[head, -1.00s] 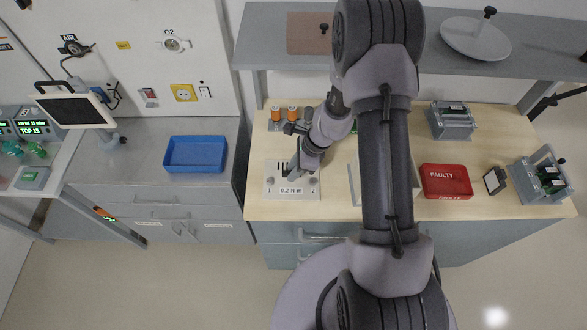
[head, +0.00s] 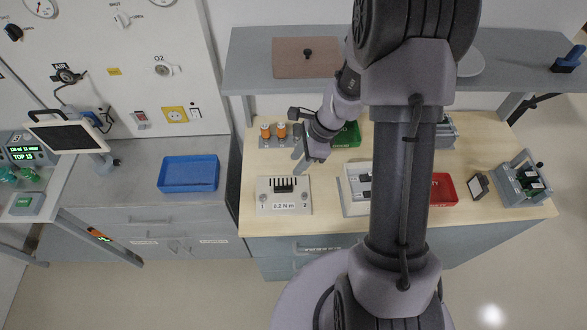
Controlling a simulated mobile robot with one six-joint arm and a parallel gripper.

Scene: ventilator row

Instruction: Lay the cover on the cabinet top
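A flat brown rectangular plate with a black knob (head: 290,68), which looks like a cover, lies on the grey shelf. A round pale disc (head: 471,64), also lid-like, lies further right on the shelf, mostly hidden behind my arm. The grey cabinet (head: 140,200) at left has a bare top around a blue tray (head: 189,187). The wood-topped cabinet (head: 330,215) stands right of it. My gripper (head: 299,164) is over the wooden top, just behind the block labelled 0.2 N m (head: 284,208). I see nothing held, but its fingers are too small to read.
The grey shelf (head: 250,38) overhangs the back of the wooden top. A holder with orange-topped items (head: 272,142), a green bin (head: 347,136), a white tray (head: 352,207), a red bin (head: 444,190) and a grey caddy (head: 524,182) crowd that top. A monitor (head: 67,137) stands at left.

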